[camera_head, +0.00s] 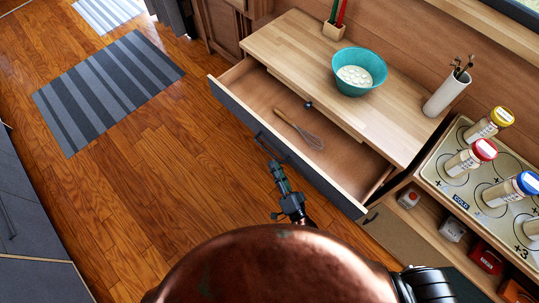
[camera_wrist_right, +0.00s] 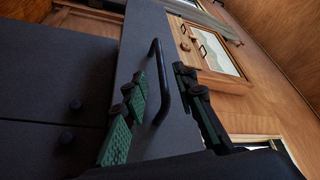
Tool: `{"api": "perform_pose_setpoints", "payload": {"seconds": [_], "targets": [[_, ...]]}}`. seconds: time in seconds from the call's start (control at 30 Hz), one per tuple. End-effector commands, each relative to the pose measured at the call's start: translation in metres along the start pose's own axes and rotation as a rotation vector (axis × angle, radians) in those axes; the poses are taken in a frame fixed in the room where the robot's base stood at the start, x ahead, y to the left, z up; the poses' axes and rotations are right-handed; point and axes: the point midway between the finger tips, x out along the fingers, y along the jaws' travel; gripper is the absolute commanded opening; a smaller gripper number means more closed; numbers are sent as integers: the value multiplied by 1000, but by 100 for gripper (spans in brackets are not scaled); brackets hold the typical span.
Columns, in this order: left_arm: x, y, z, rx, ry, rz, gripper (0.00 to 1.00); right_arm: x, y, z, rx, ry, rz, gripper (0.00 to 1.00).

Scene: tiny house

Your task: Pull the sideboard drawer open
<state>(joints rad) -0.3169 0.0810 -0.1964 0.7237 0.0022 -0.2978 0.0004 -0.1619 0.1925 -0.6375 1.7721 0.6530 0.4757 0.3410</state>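The sideboard (camera_head: 290,38) has a light wooden top, and its wide dark-fronted drawer (camera_head: 235,110) is pulled well out, showing the wooden inside. A whisk (camera_head: 300,130) lies in the drawer. The dark bar handle (camera_head: 268,147) is on the drawer front; it also shows in the wrist view (camera_wrist_right: 161,85). My right gripper (camera_head: 273,165) is just in front of the handle. In the wrist view its green-padded fingers (camera_wrist_right: 160,90) are apart, with the handle showing between them; contact cannot be told. My left gripper is not in view.
A teal bowl (camera_head: 344,81), a white vase (camera_head: 446,93) and a candle holder (camera_head: 334,31) stand on the sideboard. Capped jars (camera_head: 470,158) stand on the mat (camera_head: 436,170) at right. The wooden floor (camera_head: 150,180) in front is clear, with a striped rug (camera_head: 108,85) farther left.

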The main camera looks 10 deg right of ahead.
Motion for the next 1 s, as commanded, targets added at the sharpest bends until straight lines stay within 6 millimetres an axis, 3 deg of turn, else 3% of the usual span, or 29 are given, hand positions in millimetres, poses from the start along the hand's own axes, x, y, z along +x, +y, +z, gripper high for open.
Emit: {"api": "perform_pose_setpoints", "payload": {"seconds": [0.1,0.3,1.0], "targets": [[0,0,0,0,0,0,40,-22,0,0,1,-2,1,26],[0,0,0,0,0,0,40,-42,0,0,1,0,0,26],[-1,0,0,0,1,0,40,-46,3,1,-7,-4,6,26]]}}
